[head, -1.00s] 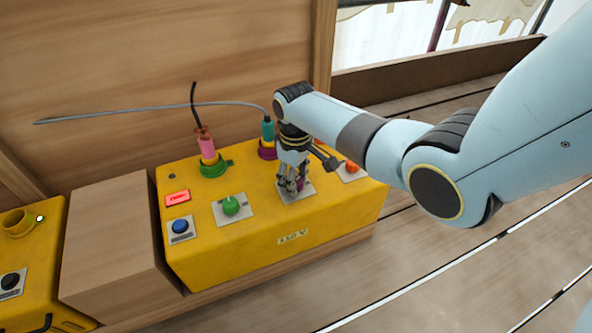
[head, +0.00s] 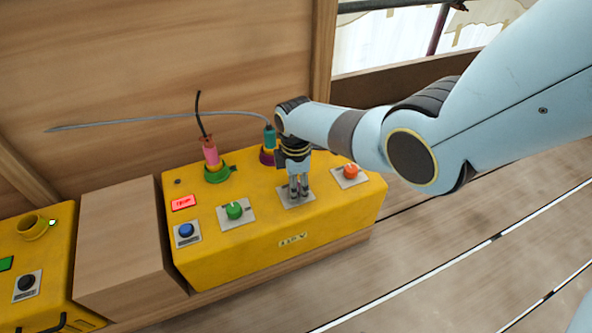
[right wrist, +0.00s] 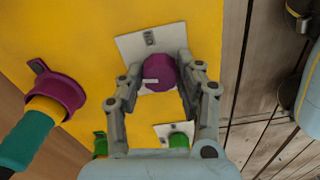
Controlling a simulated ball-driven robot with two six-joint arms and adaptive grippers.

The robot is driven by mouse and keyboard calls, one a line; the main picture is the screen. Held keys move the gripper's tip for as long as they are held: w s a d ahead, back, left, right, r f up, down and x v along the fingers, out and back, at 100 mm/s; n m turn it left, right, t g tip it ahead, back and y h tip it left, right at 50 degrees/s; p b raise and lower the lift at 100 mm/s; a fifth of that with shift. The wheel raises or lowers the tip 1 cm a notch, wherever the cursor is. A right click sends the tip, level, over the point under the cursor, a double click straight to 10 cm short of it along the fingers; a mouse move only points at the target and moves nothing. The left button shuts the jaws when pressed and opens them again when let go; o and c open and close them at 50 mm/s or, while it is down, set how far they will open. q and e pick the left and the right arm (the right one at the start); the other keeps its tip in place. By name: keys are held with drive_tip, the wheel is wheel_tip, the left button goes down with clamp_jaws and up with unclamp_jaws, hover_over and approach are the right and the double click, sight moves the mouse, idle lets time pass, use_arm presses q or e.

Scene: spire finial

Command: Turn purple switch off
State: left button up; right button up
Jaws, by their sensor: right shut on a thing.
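The purple switch (right wrist: 160,73) is a round knob with a pale line on its face, on a light grey plate (right wrist: 130,46) on the yellow box. It shows in the right wrist view between the two fingers of my right gripper (head: 298,191), which is shut on it. The right gripper points down over the box in the head view, and its fingers mostly hide the knob there. The plate also shows in the head view around the fingertips. My left gripper is not in view.
The yellow box (head: 255,246) also carries a green knob (head: 234,210), a blue button (head: 186,230), an orange-red knob (head: 351,171) and a lit red display (head: 183,203). Pink (head: 210,155) and teal (head: 269,138) plugs with cables stand behind. A wooden block (head: 130,245) and another yellow box (head: 50,260) are left.

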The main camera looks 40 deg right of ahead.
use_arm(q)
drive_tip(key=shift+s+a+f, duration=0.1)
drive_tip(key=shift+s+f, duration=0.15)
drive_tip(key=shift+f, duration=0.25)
use_arm(e)
drive_tip(key=shift+a+n, duration=0.1)
drive_tip(key=shift+n, duration=0.9)
drive_tip(key=o, duration=1.1)
drive_tip(key=shift+o, duration=0.2)
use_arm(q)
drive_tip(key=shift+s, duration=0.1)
use_arm(e)
wheel_tip(320, 180, up, 12)
